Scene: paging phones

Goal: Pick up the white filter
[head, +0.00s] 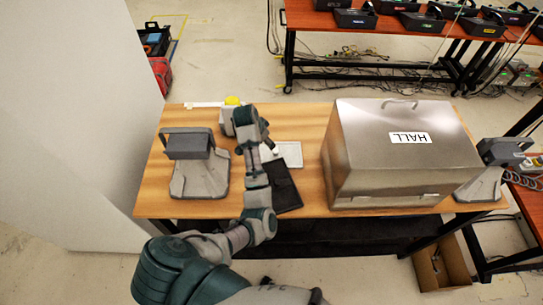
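A flat white rectangle (290,153), which looks like the white filter, lies on the wooden table (310,120) left of the metal box. My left arm reaches up over the table. My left gripper (271,147) is small and dark at the left edge of the white piece. Its fingers are too small to tell whether they are open or shut, or whether they touch the piece. My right gripper is out of view.
A black flat case (284,190) lies just below the white piece. A metal box labelled HALL (375,165) stands at right. Grey stands (200,178) (484,185) are at both ends. A yellow-topped item (232,101) sits behind my wrist. A white partition (85,120) is at left.

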